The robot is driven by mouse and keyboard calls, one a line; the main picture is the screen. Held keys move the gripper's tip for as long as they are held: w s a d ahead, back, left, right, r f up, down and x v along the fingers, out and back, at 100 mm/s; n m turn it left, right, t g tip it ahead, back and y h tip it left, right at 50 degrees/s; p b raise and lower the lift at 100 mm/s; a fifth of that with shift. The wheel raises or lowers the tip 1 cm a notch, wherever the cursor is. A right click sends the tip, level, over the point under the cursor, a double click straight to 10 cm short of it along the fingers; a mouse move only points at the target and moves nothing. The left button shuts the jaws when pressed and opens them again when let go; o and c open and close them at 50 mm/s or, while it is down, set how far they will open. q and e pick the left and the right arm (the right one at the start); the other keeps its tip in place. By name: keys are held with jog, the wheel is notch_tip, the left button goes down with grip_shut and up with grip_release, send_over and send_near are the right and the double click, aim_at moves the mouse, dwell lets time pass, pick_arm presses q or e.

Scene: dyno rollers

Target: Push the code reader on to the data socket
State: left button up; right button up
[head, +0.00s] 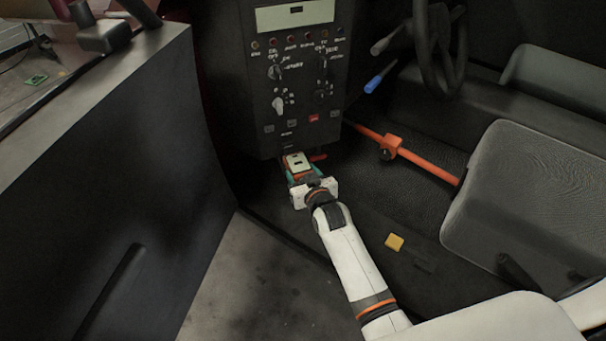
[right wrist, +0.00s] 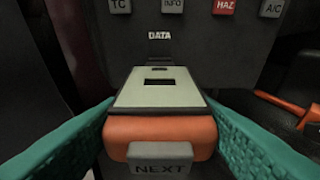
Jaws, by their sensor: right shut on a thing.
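The code reader (right wrist: 160,92) is an orange block with a pale top plate, a small dark window and a grey NEXT button. It also shows in the head view (head: 297,161). My right gripper (head: 299,175) is shut on it, with a teal finger on each side in the right wrist view (right wrist: 160,135). The reader's far end points at the panel, just below the DATA label (right wrist: 159,36). The data socket is hidden behind the reader, so I cannot tell whether they touch. My left gripper is not in view.
The dark dash panel (head: 294,80) with knobs and buttons rises above the reader. An orange bar (head: 425,164) runs to the right toward the seat (head: 525,200). The open door (head: 110,190) stands at the left.

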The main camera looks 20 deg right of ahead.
jog(key=shift+w, duration=0.1)
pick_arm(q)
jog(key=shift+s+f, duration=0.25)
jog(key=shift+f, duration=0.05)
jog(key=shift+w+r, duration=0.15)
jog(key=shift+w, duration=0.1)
pick_arm(e)
jog(key=shift+w, duration=0.35)
jog(key=o, duration=1.1)
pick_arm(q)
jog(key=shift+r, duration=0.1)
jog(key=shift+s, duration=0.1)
pick_arm(e)
jog(key=shift+s, duration=0.25)
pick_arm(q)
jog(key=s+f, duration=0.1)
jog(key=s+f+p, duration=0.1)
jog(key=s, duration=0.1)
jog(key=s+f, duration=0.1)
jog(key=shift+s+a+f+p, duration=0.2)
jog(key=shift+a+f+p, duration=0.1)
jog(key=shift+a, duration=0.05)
pick_arm(e)
jog(key=v, duration=0.7)
